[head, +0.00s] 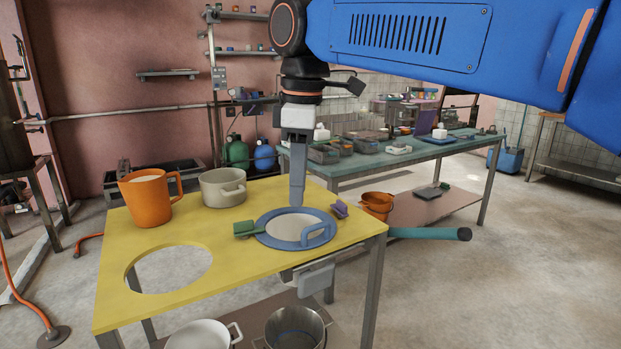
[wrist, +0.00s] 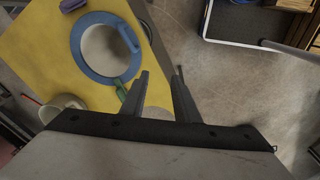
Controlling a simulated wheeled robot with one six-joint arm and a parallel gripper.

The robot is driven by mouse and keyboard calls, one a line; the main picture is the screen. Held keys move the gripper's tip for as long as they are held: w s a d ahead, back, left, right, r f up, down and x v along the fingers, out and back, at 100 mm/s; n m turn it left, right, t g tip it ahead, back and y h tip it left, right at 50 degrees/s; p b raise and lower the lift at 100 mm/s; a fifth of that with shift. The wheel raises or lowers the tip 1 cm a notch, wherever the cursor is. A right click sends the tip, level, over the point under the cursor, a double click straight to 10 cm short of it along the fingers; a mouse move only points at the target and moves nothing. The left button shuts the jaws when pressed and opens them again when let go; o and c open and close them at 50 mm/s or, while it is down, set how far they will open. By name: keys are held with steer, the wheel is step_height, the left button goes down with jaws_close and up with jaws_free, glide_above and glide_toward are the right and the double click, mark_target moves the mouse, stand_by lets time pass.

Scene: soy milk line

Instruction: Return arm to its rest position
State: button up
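My blue arm reaches in from the upper right of the head view, raised above the table. The head view sees the fingers edge-on, so their gap above the rim is hard to judge.
An orange jug (head: 148,205) and grey pot (head: 222,190) stand at the table's back left. A green-handled item (head: 247,229) and purple piece (head: 340,208) flank the vessel. A teal bar (head: 430,233) sticks out right.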

steer(key=s+d+f+m, duration=0.1)
steer(key=d+f+m, duration=0.35)
steer(key=d, duration=0.65)
steer(key=s+d+f+m+t, duration=0.2)
steer(key=s+d+f+m, duration=0.4)
steer(key=d+f, duration=0.4)
steer(key=s+d+f+m+t, duration=0.1)
steer(key=s+d+f+m, duration=0.6)
steer(key=d+f, duration=0.3)
step_height(320, 180, down, 3)
steer(key=shift+s+d+r+t+h, duration=0.15)
steer(key=shift+s+t+h, duration=0.25)
steer(key=shift+s, duration=0.35)
